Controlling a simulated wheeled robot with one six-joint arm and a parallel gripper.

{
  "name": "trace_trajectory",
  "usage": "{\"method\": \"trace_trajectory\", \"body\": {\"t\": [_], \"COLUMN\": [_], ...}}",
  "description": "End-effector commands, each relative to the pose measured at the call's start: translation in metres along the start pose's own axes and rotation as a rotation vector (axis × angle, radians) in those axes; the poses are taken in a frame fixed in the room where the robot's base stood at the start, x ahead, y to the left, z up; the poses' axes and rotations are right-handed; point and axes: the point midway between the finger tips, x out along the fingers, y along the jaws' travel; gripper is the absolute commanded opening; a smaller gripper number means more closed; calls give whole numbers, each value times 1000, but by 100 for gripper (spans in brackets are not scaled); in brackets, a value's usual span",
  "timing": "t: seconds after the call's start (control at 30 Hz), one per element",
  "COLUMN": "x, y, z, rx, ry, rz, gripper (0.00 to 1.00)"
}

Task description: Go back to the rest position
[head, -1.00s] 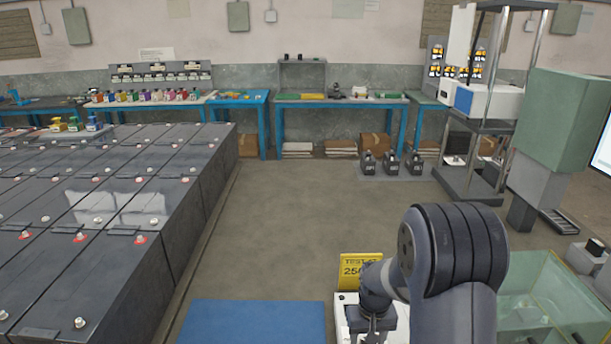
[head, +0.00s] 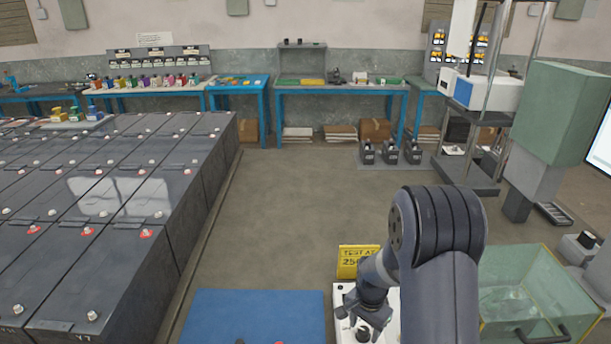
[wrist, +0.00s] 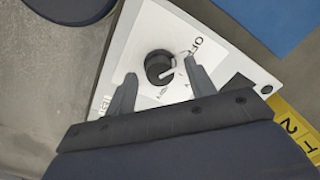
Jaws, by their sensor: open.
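My gripper (head: 367,318) is at the lower middle of the head view, above a white panel (head: 342,296) with a black knob (head: 363,334). In the wrist view, the two fingers of my gripper (wrist: 160,90) are spread apart with nothing between them. The black knob (wrist: 159,66) shows just beyond the fingertips, apart from them as far as I can tell, with a pale pointer line and printed marks around it. The gripper is open and empty.
A blue mat (head: 258,315) lies left of the panel, and a yellow "TEST" sign (head: 357,262) stands behind it. A clear green-tinted tank (head: 540,290) is at the right. Black battery rows (head: 130,255) fill the left. The floor (head: 310,220) ahead is clear.

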Motion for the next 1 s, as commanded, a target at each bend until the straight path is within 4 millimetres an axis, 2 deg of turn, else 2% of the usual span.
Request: {"method": "trace_trajectory", "body": {"t": [0.27,0.7,1.0], "x": [-4,-75,-100], "y": [0,-1,0], "z": [0,-1,0], "rx": [221,211,210], "ry": [0,3,1], "rz": [0,-4,-1], "gripper": [52,52,52]}}
